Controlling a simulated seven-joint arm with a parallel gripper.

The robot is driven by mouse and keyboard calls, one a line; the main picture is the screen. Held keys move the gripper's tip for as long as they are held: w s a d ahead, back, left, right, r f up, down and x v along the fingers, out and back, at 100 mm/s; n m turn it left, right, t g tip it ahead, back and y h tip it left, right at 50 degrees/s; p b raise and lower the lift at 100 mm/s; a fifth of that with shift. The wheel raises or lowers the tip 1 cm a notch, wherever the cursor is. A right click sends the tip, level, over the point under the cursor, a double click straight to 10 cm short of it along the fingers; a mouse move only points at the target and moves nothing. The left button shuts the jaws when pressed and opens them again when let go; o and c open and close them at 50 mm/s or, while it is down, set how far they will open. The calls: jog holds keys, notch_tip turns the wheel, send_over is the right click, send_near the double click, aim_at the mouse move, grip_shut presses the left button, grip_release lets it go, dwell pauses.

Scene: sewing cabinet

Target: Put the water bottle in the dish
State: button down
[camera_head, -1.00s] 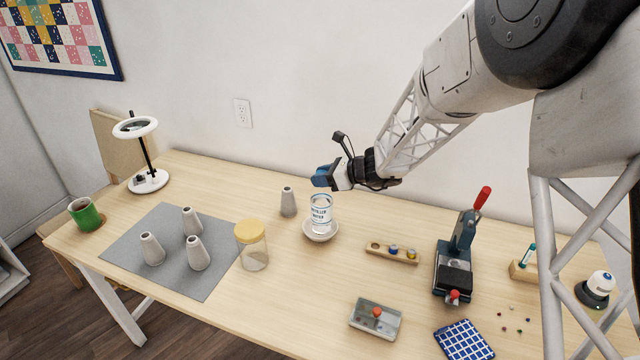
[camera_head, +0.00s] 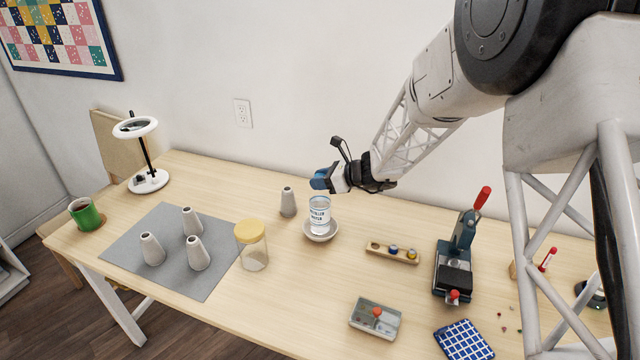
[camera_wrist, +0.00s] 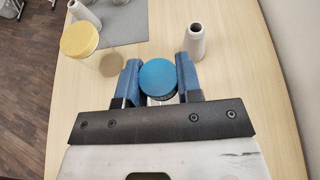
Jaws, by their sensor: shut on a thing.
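The water bottle (camera_head: 319,216) is a clear bottle with a white label and dark lettering. In the head view it is upright, over or in the small white dish (camera_head: 332,234); I cannot tell whether its base touches the dish. My gripper (camera_head: 322,180) is at the top of the bottle, above the dish. In the wrist view the bottle's round blue cap (camera_wrist: 158,77) sits between the two blue fingers of my gripper (camera_wrist: 159,84), which are shut on it. The dish is hidden in the wrist view.
A grey cone (camera_head: 288,202) stands close left of the dish. A yellow-lidded jar (camera_head: 252,248) stands in front left, near the grey mat (camera_head: 150,235) with three cones. A wooden holder (camera_head: 392,253) lies to the right. The table in front of the dish is clear.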

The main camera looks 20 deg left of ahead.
jog(key=shift+f, duration=0.75)
jog(key=c, duration=0.8)
grip_release()
jog(key=shift+v, duration=0.85)
jog(key=v, duration=1)
jog(key=shift+d, duration=0.2)
